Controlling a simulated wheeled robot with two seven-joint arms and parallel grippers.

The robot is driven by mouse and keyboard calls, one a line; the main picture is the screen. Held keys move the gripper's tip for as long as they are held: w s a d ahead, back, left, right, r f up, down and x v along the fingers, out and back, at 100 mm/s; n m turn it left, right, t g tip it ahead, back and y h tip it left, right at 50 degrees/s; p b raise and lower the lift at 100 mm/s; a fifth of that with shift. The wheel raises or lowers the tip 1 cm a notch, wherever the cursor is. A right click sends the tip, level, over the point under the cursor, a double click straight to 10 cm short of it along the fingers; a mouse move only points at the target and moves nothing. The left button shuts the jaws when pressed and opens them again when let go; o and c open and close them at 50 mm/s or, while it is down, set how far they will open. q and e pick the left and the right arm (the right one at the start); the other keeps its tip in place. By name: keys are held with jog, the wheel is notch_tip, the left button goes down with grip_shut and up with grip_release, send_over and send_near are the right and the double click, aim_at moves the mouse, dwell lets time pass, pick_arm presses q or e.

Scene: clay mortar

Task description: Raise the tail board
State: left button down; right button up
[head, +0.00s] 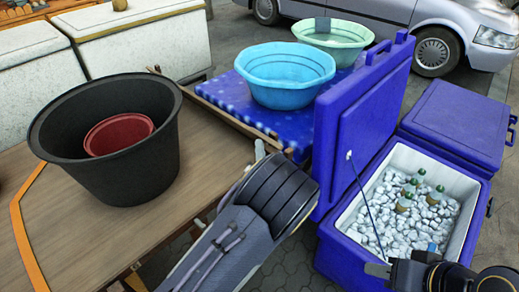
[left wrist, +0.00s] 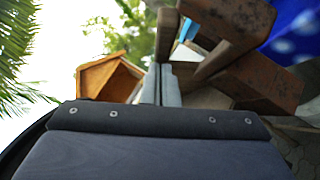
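No part is clearly recognisable as the tail board. A brown wooden strip (head: 225,116) runs between the wooden table top and the blue polka-dot cloth. My left gripper (head: 260,148) is near this strip's right end, mostly hidden by my own forearm. In the left wrist view its grey fingers (left wrist: 161,85) lie side by side, closed together. Dark wooden pieces (left wrist: 235,70) are just beyond and right of the tips; contact is unclear. My right gripper (head: 378,270) is at the bottom right, over the cooler's near edge; its opening is unclear.
A black tub (head: 70,125) holding a red bowl (head: 118,135) stands on the wooden table (head: 205,165). Blue (head: 285,85) and green (head: 335,38) basins stand on the blue cloth (head: 213,92). An open blue cooler (head: 330,245) with ice and bottles is at right, its lid (head: 360,115) upright.

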aim_at(267, 139)
pick_arm(q)
jog(key=shift+w+d+r+m+g+h+p, duration=0.5)
jog(key=shift+r+m+p, duration=0.25)
jog(key=shift+p, duration=1.3)
jog(key=shift+w+d+r+m+g+h+p, duration=0.4)
jog(key=shift+w+r+m+g+p, duration=0.35)
jog(key=shift+p, duration=1.3)
jog(key=shift+w+d+f+m+p, duration=0.15)
jog(key=shift+d+m+p, duration=0.1)
jog(key=shift+m+p, duration=0.25)
jog(key=shift+w+d, duration=0.3)
jog(key=shift+w, duration=0.15)
